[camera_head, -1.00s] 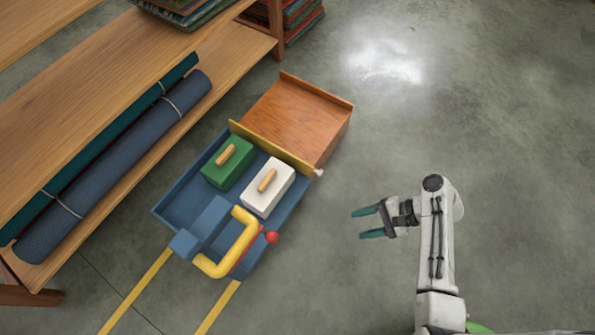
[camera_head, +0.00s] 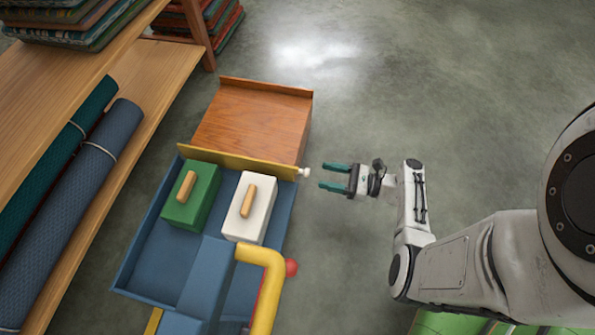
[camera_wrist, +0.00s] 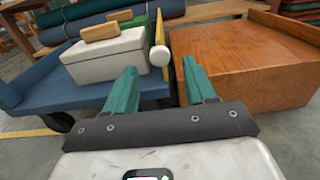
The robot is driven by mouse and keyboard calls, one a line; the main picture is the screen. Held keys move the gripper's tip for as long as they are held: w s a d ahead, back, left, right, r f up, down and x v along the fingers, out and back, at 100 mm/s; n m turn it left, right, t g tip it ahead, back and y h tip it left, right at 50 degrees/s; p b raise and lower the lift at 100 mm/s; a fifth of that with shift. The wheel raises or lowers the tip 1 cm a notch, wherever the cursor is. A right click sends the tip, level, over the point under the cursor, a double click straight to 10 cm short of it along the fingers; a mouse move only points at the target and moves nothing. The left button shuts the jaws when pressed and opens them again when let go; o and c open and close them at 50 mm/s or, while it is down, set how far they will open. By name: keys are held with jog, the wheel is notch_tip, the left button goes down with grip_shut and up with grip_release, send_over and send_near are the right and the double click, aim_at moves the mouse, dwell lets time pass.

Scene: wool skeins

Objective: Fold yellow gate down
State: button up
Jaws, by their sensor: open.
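The yellow gate (camera_head: 235,161) stands upright across the end of the blue cart (camera_head: 150,262), between the cart bed and a wooden box. A white knob (camera_head: 305,172) sits at the gate's right end. My gripper (camera_head: 322,176) is open and empty, its teal fingers pointing left towards the knob, with a small gap in the head view. In the wrist view, the knob (camera_wrist: 191,61) shows just beyond and between the fingertips (camera_wrist: 162,72), and the gate (camera_wrist: 161,46) is seen nearly edge-on behind it.
A green block (camera_head: 190,195) and a white block (camera_head: 249,207) with wooden handles stand in the cart by the gate. The wooden box (camera_head: 255,125) has a raised far edge. A shelf with rolled mats (camera_head: 75,200) is at left.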

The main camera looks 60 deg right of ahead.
aim_at(301, 170)
jog(key=b+x, duration=0.2)
jog(key=x, duration=0.5)
jog(key=shift+a+f, duration=0.1)
jog(key=shift+f, duration=0.1)
jog(key=shift+x, duration=0.8)
jog(key=shift+r, duration=0.15)
grip_shut()
